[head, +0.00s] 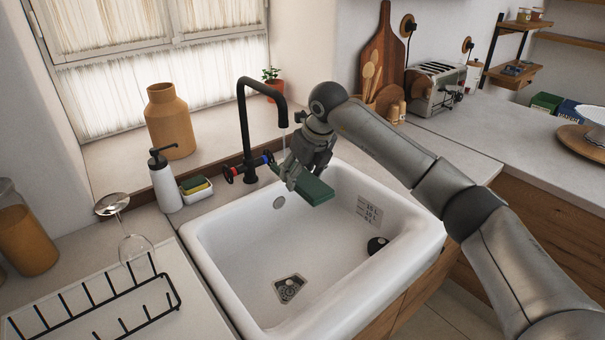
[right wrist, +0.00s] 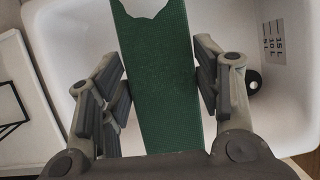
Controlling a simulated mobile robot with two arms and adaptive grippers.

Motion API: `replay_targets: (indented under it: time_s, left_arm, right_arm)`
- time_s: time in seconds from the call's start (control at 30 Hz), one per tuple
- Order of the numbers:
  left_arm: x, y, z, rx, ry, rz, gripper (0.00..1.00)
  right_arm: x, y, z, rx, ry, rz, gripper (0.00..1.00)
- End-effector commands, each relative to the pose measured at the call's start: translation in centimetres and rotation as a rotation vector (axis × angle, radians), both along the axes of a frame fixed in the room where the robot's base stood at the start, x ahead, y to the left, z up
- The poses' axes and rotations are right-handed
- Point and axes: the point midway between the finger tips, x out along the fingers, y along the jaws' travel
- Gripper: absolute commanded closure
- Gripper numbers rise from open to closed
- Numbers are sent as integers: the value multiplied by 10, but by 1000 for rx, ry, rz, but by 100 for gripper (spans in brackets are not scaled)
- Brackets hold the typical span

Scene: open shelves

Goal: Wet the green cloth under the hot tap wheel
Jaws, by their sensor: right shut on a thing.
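The green cloth (head: 316,191) is a flat, folded slab over the back of the white sink (head: 215,240). My right gripper (head: 300,172) is shut on it. In the right wrist view the cloth (right wrist: 160,95) runs lengthwise between the two fingers. The black tap (head: 243,120) arches at the back of the sink, its spout just left of my right wrist. A faint pale streak hangs below the spout, perhaps water. A red tap wheel (head: 229,174) sits at the left of its base and a blue one (head: 269,157) at the right. My left gripper is not in view.
A soap dispenser (head: 165,180) and a small sponge dish (head: 196,188) stand left of the tap. A wine glass (head: 135,248) and black rack (head: 95,310) are at the lower left. The sink has a drain (head: 290,288) and a black round plug (head: 377,245); its basin is otherwise clear.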

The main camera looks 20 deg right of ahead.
Motion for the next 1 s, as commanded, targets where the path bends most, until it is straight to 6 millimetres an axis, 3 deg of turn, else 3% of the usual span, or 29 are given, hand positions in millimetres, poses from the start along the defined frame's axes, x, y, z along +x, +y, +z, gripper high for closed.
replay_targets:
  time_s: [0.43, 1.0]
  left_arm:
    - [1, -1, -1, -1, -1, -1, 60]
    - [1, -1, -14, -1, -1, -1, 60]
  right_arm:
    - [-4, 0, -1, 0, 0, 1, 61]
    - [-49, 1, -1, 0, -1, 1, 61]
